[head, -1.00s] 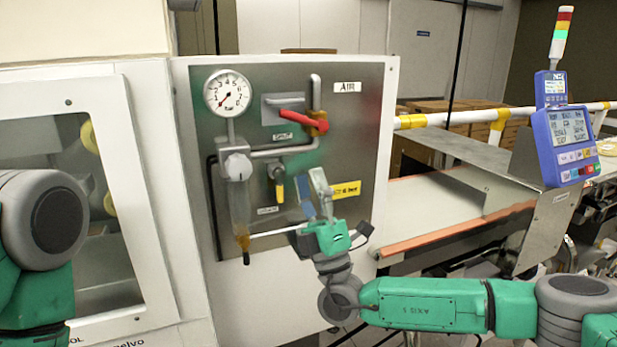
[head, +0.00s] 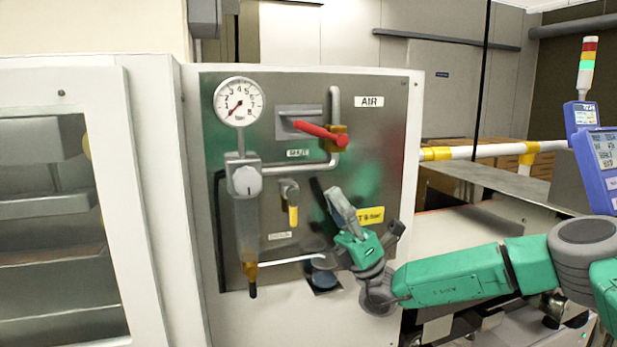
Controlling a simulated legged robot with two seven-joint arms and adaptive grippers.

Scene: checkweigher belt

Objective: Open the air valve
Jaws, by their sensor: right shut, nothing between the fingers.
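The air valve has a red lever handle (head: 318,131) on a brass body (head: 338,139), set in the pipe at the panel's upper right under the AIR label (head: 369,102). The lever lies across the pipe, pointing left and slightly up, above a SHUT label (head: 298,153). The pressure gauge (head: 238,102) has its red needle at the low end of the dial. My right gripper (head: 340,200) is shut and empty, fingers pointing up, below the valve and apart from the lever. It hides part of a yellow label (head: 370,215). My left gripper is not in view.
A regulator with a white knob (head: 246,181) and a small yellow-handled valve (head: 292,213) are on the same metal panel (head: 390,150). A white cabinet (head: 100,90) stands left. The conveyor's white rail (head: 475,152) and blue display (head: 605,155) are on the right.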

